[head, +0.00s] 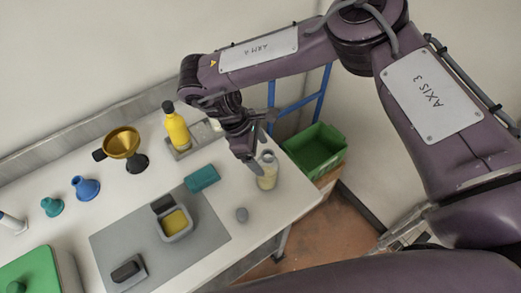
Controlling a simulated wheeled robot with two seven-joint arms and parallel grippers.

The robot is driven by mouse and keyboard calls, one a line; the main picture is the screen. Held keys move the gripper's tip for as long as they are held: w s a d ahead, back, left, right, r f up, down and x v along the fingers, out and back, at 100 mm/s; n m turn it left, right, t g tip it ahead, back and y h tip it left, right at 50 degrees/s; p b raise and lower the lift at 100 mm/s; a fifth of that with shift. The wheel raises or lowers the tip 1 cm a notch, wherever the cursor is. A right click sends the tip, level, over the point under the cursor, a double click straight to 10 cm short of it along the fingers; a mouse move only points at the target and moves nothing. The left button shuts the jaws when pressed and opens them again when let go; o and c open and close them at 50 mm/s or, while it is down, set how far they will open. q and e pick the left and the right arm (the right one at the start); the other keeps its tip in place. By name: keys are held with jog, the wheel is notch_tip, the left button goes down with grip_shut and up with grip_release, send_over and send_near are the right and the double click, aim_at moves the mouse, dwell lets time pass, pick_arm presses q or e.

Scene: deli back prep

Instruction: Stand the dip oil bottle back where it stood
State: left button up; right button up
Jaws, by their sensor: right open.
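A clear bottle with pale yellowish contents (267,173) stands upright near the right end of the white table; I take it for the dip oil bottle, though no label is readable. My right gripper (258,150) is open at the bottle's upper part, with a finger overlapping its left side; I cannot tell whether they touch. A yellow bottle with a black cap (177,131) stands upright in a grey tray (190,150) behind. My left gripper is not in view.
A grey mat (110,240) holds a grey tub with yellow contents (176,224) and a dark block (126,270). A green crate (315,150) is beyond the table's right end.

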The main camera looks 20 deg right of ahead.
jog(key=shift+p+v, duration=0.7)
jog(key=shift+v, duration=0.25)
jog(key=b+v, duration=0.2)
jog(key=v, duration=0.6)
jog(key=shift+f, duration=0.15)
